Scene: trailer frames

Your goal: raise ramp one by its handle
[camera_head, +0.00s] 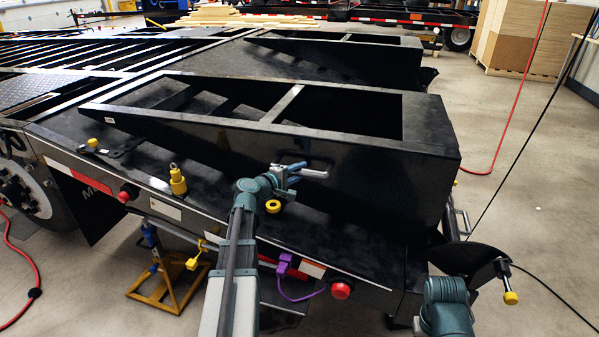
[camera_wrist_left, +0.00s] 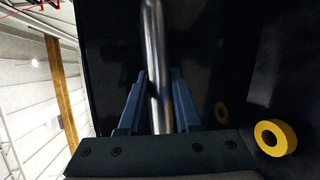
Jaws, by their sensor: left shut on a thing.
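The nearer black ramp (camera_head: 390,185) lies on the trailer deck, its tall end at the right and its thin end at the left. I cannot tell from a label whether it is ramp one. A silver handle (camera_head: 316,174) sticks out from its near side wall. My left gripper (camera_head: 292,173) is at this handle. In the left wrist view the blue fingers (camera_wrist_left: 158,88) are shut around the handle's metal bar (camera_wrist_left: 154,40). Part of my right arm shows at the lower right of the head view, but its gripper does not.
A second black ramp (camera_head: 375,62) lies behind. A yellow ring (camera_head: 273,206) sits just below my left gripper, also in the left wrist view (camera_wrist_left: 275,137). A yellow lock (camera_head: 177,181) stands on the deck. A purple plug (camera_head: 284,263) hangs at the trailer edge. Floor at right is mostly clear.

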